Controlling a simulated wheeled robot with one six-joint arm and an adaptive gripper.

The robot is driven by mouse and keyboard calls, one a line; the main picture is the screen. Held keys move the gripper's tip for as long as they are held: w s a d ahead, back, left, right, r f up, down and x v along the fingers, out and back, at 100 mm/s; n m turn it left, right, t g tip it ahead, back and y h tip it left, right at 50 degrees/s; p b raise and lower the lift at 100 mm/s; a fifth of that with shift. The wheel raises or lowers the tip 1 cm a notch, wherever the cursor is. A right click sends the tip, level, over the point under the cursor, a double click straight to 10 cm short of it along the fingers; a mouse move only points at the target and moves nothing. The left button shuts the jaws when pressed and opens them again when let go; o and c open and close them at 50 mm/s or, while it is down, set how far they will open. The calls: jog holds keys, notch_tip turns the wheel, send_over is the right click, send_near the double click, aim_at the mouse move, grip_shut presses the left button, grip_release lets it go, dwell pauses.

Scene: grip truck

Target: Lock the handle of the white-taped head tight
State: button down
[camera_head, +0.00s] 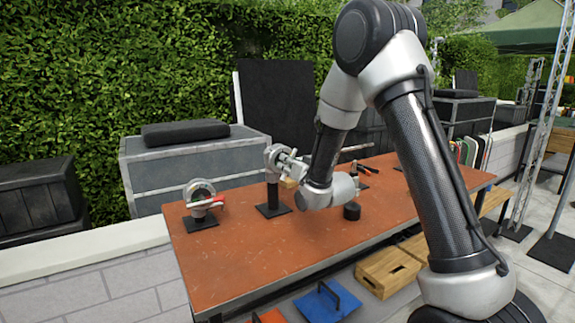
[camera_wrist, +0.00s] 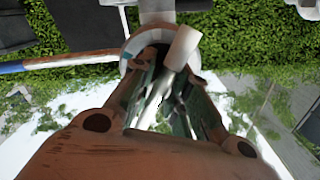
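A grey ring-shaped head (camera_head: 273,155) stands on a black post with a square base near the middle of the table. My gripper (camera_head: 289,162) is close against its right side. In the wrist view, the ring (camera_wrist: 131,49) shows just beyond my fingertips (camera_wrist: 168,80). A pale, whitish cylinder (camera_wrist: 184,46) sticks out in front of the ring, at the fingertips; it looks like the handle or a taped part. The fingers stand partly apart, and I cannot tell whether they grip it. A second, lower ring head (camera_head: 199,190) with a red handle (camera_head: 208,203) stands at the left.
The heads stand on an orange-brown table (camera_head: 235,257). A short black cylinder (camera_head: 352,212) and red-handled tools (camera_head: 366,169) lie to the right. A wooden crate (camera_head: 388,273) and a blue item (camera_head: 327,302) are below. The table's front left is clear.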

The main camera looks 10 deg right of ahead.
jog(key=shift+m, duration=0.7)
dwell(0.5)
jog(key=shift+m, duration=2.6)
jog(key=shift+f+m, duration=0.1)
jog(key=shift+m, duration=1.4)
dwell(0.5)
jog(key=c, duration=1.4)
grip_release()
jog(key=shift+c, duration=0.2)
jog(key=shift+s+d+f, duration=0.2)
jog(key=shift+s+f, duration=0.05)
jog(key=shift+s, duration=0.2)
jog(key=shift+o, duration=0.7)
jog(key=v, duration=0.6)
jog(key=shift+s+r, duration=0.3)
jog(key=shift+s, duration=0.05)
